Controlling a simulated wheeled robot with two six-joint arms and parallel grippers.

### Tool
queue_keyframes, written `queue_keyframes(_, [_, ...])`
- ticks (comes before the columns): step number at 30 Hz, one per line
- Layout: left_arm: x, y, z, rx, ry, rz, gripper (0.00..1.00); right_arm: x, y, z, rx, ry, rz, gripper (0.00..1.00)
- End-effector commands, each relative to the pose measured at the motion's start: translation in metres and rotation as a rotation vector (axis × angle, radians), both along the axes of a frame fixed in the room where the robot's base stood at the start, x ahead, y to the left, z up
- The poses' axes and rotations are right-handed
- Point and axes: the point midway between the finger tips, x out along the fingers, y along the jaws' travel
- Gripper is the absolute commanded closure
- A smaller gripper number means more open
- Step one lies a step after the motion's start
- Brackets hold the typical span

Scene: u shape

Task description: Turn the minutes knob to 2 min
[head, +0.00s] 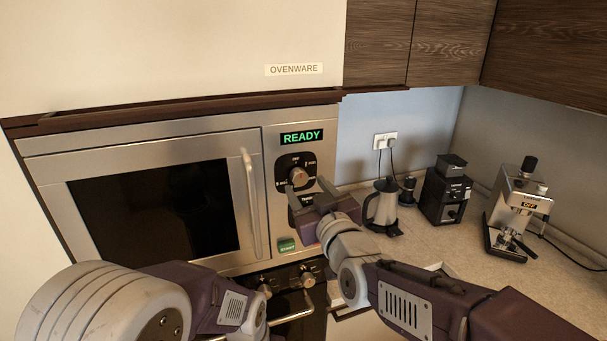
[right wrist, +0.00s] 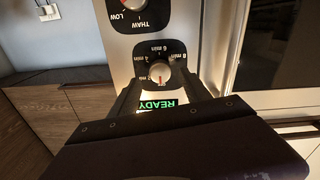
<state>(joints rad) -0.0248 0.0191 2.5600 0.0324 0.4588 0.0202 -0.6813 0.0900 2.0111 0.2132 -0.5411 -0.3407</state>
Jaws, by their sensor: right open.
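The minutes knob (head: 297,176) is a silver knob on a black dial on the microwave's right panel, just under the green READY display (head: 301,138). The right wrist view, upside down, shows the minutes knob (right wrist: 160,71) with its red mark at OFF. My right gripper (head: 311,196) is open and empty, in front of the panel just below and right of the knob. In the right wrist view its fingers (right wrist: 160,88) spread to either side of the dial; contact cannot be told. It partly hides the lower dial in the head view. My left gripper is out of view.
The microwave door (head: 150,195) has a vertical handle (head: 251,203) left of the knob. A green start button (head: 287,244) sits below. Oven knobs (head: 308,279) are lower down. A kettle (head: 381,207), grinder (head: 446,190) and coffee machine (head: 518,210) stand on the right counter.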

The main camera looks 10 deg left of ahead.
Motion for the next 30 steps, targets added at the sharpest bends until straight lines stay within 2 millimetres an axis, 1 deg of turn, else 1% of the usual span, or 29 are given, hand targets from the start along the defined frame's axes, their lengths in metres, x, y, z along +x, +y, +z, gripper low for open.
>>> queue_keyframes(1, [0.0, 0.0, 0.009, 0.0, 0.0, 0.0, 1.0, 0.008, 0.005, 0.004, -0.002, 0.002, 0.0, 0.44])
queue_keyframes(3, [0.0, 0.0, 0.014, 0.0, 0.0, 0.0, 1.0, 0.018, 0.011, 0.003, -0.002, 0.002, 0.0, 0.44])
queue_keyframes(6, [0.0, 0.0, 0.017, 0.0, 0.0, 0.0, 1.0, 0.027, 0.017, 0.002, -0.001, 0.001, 0.0, 0.44])
queue_keyframes(9, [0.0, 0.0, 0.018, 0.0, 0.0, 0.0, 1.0, 0.03, 0.019, 0.001, -0.001, 0.001, 0.0, 0.44])
queue_keyframes(15, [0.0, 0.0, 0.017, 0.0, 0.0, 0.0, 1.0, 0.031, 0.019, 0.0, 0.0, 0.0, 0.0, 0.44])
queue_keyframes(16, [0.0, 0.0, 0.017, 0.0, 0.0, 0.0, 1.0, 0.031, 0.019, 0.0, 0.0, 0.0, 0.0, 0.5])
queue_keyframes(17, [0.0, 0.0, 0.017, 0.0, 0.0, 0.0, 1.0, 0.031, 0.019, 0.0, 0.0, 0.0, 0.0, 0.58])
queue_keyframes(18, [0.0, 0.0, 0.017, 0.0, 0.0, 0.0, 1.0, 0.03, 0.019, 0.0, 0.0, 0.0, 0.0, 0.7])
queue_keyframes(20, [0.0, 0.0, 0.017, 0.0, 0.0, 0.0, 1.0, 0.03, 0.019, 0.0, 0.0, 0.0, 0.0, 0.86])
queue_keyframes(21, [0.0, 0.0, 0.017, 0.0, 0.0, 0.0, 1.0, 0.03, 0.019, 0.0, 0.0, 0.0, 0.0, 0.97])
queue_keyframes(22, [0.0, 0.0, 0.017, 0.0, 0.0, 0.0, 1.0, 0.03, 0.019, 0.0, -0.001, 0.001, 0.0, 1.0])
queue_keyframes(30, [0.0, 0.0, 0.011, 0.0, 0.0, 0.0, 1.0, 0.03, 0.019, -0.002, 0.022, 0.015, 0.0, 1.0])
